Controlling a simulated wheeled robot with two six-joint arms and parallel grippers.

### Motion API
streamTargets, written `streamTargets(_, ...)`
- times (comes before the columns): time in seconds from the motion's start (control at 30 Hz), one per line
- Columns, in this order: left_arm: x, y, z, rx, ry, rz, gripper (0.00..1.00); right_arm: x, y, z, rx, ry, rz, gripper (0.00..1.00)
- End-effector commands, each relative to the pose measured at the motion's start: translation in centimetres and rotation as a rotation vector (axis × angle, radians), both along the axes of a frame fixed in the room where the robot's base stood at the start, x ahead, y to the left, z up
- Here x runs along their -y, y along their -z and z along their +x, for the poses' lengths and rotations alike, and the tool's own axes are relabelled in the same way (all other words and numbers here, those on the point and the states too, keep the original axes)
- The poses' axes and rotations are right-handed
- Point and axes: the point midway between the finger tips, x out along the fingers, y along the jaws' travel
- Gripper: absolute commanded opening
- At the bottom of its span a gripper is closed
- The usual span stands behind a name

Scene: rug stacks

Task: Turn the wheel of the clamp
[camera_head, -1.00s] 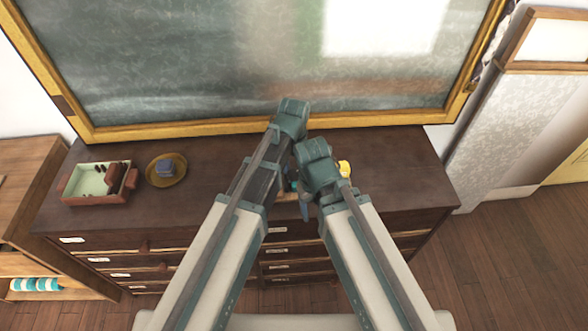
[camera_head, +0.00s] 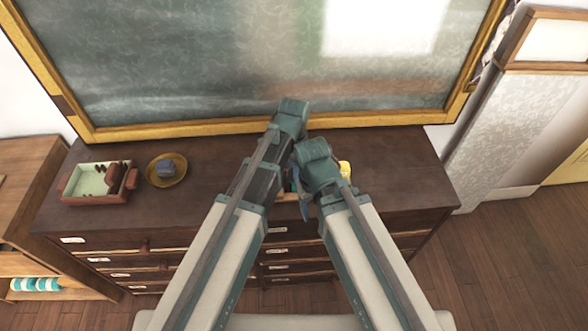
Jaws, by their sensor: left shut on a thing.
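My two arms reach in over the dark dresser and meet near its middle. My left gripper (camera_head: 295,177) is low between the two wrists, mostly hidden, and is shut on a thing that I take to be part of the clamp. Small teal and light brown patches show there, but I cannot make out the clamp or its wheel. My right arm's wrist is just to the right, very close to the left one. Its fingers are hidden, so I cannot tell their state. A yellow thing (camera_head: 345,169), partly hidden, shows behind my right wrist.
The dresser top (camera_head: 400,190) is clear on the right. On its left are a pinkish box (camera_head: 90,197) with small things in it and a round brown dish (camera_head: 180,181) holding a blue-grey block (camera_head: 166,168). A gold-framed board (camera_head: 200,126) stands behind.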

Motion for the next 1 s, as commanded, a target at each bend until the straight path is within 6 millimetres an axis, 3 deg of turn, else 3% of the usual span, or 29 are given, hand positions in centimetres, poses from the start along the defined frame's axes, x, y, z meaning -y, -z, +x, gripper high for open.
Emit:
streamTargets(0.73, -0.02, 0.01, -0.02, 0.000, 0.073, 0.001, 0.00, 0.00, 0.01, 0.00, 0.000, 0.000, 0.000, 0.68)
streamTargets(0.77, -0.02, 0.01, -0.02, 0.000, 0.073, 0.001, 0.56, 0.00, 0.01, 0.00, 0.000, 0.000, 0.000, 0.68)
streamTargets(0.9, -0.01, 0.01, -0.01, 0.000, 0.073, 0.000, 0.81, 0.00, 0.01, 0.00, 0.000, 0.000, 0.000, 0.68)
streamTargets(1.0, -0.01, 0.00, 0.00, 0.000, 0.073, 0.000, 0.81, 0.00, 0.00, 0.00, 0.000, 0.000, 0.000, 0.68)
